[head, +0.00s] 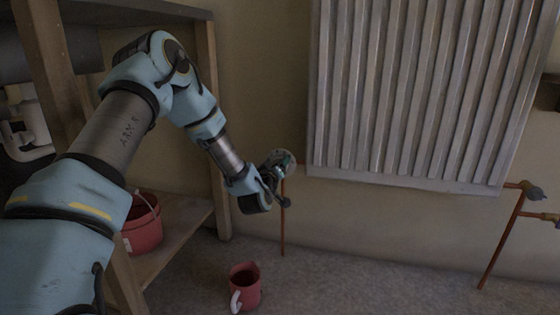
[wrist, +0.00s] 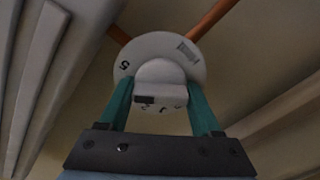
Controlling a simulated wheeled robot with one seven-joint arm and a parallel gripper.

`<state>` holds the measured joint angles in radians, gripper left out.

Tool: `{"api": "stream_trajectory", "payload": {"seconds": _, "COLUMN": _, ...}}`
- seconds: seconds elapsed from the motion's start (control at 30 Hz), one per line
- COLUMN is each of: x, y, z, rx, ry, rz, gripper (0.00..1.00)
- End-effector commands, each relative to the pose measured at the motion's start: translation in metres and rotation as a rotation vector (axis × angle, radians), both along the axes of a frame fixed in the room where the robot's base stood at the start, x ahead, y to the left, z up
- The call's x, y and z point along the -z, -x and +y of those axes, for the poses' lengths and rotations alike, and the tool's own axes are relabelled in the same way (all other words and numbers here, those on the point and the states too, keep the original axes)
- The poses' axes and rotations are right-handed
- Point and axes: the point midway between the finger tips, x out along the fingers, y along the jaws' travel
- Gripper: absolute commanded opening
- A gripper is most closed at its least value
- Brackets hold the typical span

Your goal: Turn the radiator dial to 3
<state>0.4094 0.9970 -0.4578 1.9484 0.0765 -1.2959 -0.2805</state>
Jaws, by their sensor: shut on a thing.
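The radiator dial (wrist: 160,50) is a pale round disc with a raised grip, seen close up in the wrist view. A 5 shows at its left edge and a barcode-like patch at its upper right. Other marks near the bottom are partly hidden and I cannot read them. My gripper (wrist: 160,92) has its teal fingers on either side of the raised grip, shut on it. In the head view the dial (head: 289,157) is small and partly hidden by my gripper, at the lower left corner of the ribbed radiator (head: 400,90). Which number is set cannot be told.
A copper pipe (head: 282,225) runs down below the dial to the floor. More copper pipe (head: 502,240) with valves stands at the right. A red jug (head: 245,286) is on the floor. A wooden shelf (head: 180,235) with a red bucket (head: 142,228) stands at the left.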

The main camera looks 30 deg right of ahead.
Motion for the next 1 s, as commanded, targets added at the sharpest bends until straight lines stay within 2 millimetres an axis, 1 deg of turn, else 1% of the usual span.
{"api": "stream_trajectory", "payload": {"seconds": 0.2, "x": 0.0000, "y": -0.0011, "z": 0.0017, "rx": -0.002, "ry": 0.149, "rz": 0.142, "gripper": 0.10}}
{"api": "stream_trajectory", "payload": {"seconds": 0.5, "x": 0.0013, "y": -0.0017, "z": 0.0022, "rx": -0.002, "ry": 0.332, "rz": 0.312, "gripper": 0.10}}
{"api": "stream_trajectory", "payload": {"seconds": 0.7, "x": 0.0021, "y": -0.0020, "z": 0.0023, "rx": -0.001, "ry": 0.418, "rz": 0.391, "gripper": 0.10}}
{"api": "stream_trajectory", "payload": {"seconds": 1.0, "x": 0.0034, "y": -0.0018, "z": 0.0020, "rx": -0.001, "ry": 0.480, "rz": 0.449, "gripper": 0.10}}
